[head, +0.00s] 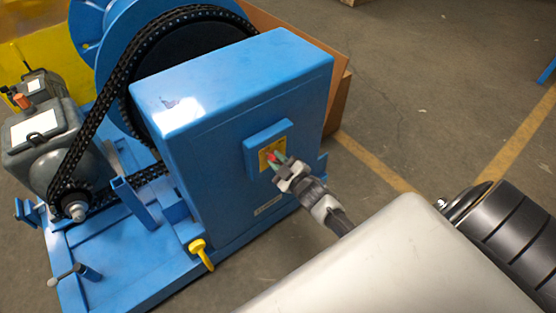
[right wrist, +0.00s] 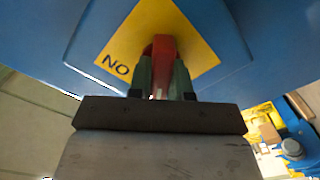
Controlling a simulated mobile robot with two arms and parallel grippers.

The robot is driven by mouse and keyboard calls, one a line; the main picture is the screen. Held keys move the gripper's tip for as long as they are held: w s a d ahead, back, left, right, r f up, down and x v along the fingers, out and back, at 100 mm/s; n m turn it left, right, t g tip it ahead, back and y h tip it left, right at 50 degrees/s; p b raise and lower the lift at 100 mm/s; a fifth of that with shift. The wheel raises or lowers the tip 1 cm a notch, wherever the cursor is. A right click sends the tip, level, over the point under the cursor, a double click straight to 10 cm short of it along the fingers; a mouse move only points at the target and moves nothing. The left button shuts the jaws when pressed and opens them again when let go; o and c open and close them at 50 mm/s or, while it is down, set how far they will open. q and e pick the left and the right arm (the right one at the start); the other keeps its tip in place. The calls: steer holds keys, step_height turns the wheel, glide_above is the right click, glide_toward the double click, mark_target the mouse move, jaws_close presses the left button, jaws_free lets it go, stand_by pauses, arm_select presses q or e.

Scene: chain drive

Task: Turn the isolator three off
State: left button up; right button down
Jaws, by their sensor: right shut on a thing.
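The isolator is a red handle (right wrist: 162,48) on a yellow plate, set in a raised blue box (head: 255,140) on the side of the blue cabinet. My right gripper (head: 279,162) reaches the plate from the lower right and is shut on the red handle. In the right wrist view its greenish fingertips (right wrist: 163,76) lie on either side of the handle. The letters "NO" show on the yellow plate (right wrist: 122,55) to the left of the handle. The fingers hide the handle's lower part. My left gripper is not in view.
The blue cabinet (head: 222,100) stands on a blue base (head: 125,265) with a motor (head: 45,130), a black chain (head: 97,120) and a large blue wheel. A yellow handle (head: 201,252) sticks out at the cabinet's lower left.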

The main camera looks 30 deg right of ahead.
steer(key=shift+n, duration=0.4)
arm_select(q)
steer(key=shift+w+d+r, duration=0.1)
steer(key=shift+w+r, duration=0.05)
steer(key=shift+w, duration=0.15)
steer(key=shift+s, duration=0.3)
arm_select(e)
steer(key=shift+n, duration=0.3)
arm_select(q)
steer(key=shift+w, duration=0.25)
arm_select(e)
steer(key=c, duration=1)
jaws_free()
steer(key=shift+c, duration=0.2)
steer(key=shift+s, duration=0.25)
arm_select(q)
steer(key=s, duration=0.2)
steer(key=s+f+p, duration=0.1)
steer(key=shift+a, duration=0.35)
arm_select(e)
steer(key=s, duration=1)
steer(key=shift+s+d, duration=0.15)
steer(key=shift+d, duration=0.25)
